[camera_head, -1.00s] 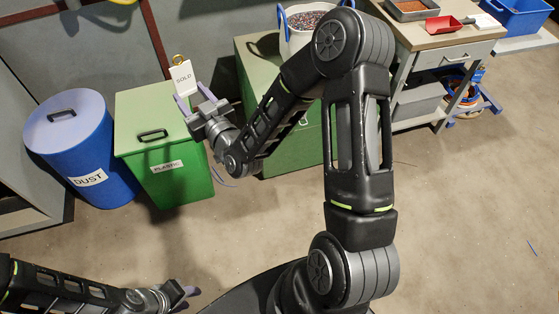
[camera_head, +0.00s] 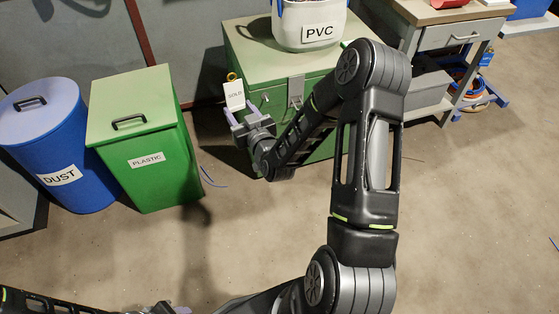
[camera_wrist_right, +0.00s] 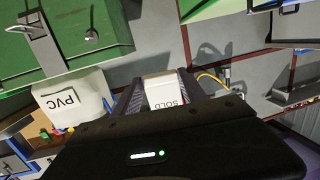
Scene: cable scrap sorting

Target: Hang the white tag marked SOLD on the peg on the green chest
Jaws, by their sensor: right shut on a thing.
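The white SOLD tag (camera_head: 235,95) is upright in my right gripper (camera_head: 236,115), with a yellow loop at its top. It also shows in the right wrist view (camera_wrist_right: 164,93), between the two fingers. The green chest (camera_head: 238,48) stands just behind and to the right of the tag. A small peg (camera_head: 265,98) sticks out of its front, left of the metal latch, and appears a short way right of the tag. The loop looks apart from the peg. My left gripper (camera_head: 170,308) is at the bottom edge, partly cut off.
A white PVC bucket (camera_head: 318,18) stands on the chest lid. The green PLASTIC bin (camera_head: 150,175) and blue DUST bin (camera_head: 70,160) stand to the left. A workbench (camera_head: 455,38) is at the right. The floor in front is clear apart from cable scraps.

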